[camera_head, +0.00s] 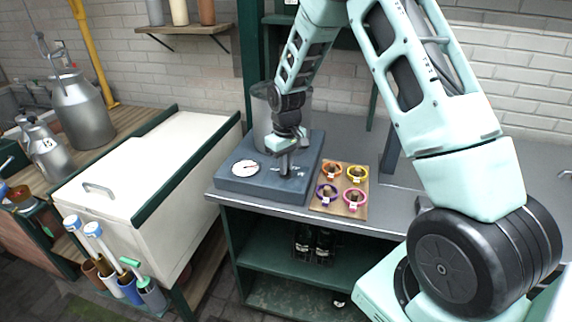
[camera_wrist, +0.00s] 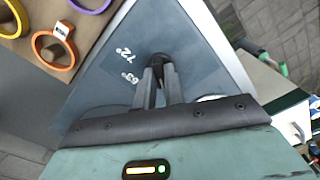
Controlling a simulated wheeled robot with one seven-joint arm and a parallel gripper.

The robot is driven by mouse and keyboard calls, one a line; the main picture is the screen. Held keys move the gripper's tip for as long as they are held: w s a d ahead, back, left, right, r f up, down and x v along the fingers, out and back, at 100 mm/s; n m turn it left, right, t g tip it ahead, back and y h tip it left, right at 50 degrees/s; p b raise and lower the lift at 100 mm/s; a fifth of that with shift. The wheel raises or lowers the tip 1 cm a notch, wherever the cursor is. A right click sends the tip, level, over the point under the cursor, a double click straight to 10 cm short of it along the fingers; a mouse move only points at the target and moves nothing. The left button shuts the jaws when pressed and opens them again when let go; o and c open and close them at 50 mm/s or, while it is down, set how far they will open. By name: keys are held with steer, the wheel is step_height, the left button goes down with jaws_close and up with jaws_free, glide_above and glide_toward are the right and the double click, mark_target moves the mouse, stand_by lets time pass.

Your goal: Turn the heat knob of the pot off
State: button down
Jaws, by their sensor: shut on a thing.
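The pot (camera_head: 266,125) is a grey cylinder on a blue-grey base unit (camera_head: 262,186), partly hidden behind my arm. A white round dial (camera_head: 245,167) is on the base's left. My gripper (camera_head: 284,172) reaches down to the front panel, right of the dial. In the wrist view, its two fingers (camera_wrist: 160,78) are shut on the small dark heat knob (camera_wrist: 158,59). Printed marks 72° and 63° show beside the knob. The fingers hide much of the knob, so I cannot tell its pointer direction.
A wooden board (camera_head: 349,207) with several coloured rings lies right of the base. A white chest (camera_head: 130,180) with a green edge stands to the left. Metal milk cans (camera_head: 80,112) stand farther left.

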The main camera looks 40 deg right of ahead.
steer(key=shift+n, duration=0.8)
steer(key=c, duration=1.5)
jaws_free()
step_height(320, 180, up, 18)
steer(key=shift+f+b, duration=0.25)
steer(key=shift+b, duration=0.9)
